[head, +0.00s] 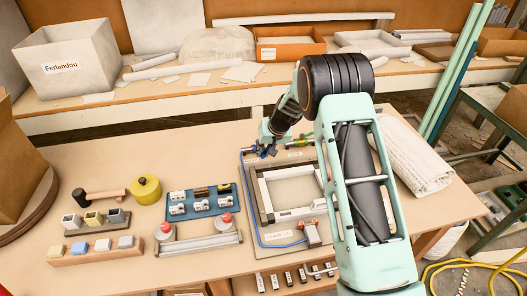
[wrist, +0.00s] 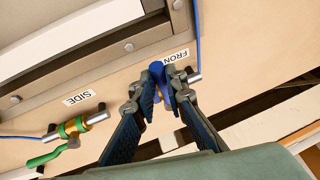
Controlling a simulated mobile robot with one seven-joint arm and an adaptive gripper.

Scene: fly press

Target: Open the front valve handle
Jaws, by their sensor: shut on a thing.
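The front valve's blue handle (wrist: 157,70) is between my fingertips in the wrist view, close to a label (wrist: 176,55) reading "FRON", partly covered. My gripper (wrist: 164,88) is shut on this handle. The fingers hide much of the valve body; a silver pipe end (wrist: 194,77) sticks out to the right. In the head view my gripper (head: 268,146) is at the back left corner of the press frame, with a little blue showing there. The handle's exact angle is hard to tell.
The side valve (wrist: 75,128), with a green handle (wrist: 45,158), lies left in the wrist view near a "SIDE" label (wrist: 78,99). The grey press frame (head: 262,208) stands just in front. A blue tray (head: 202,212), red-buttoned panel (head: 198,240) and white towel (head: 418,160) are nearby.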

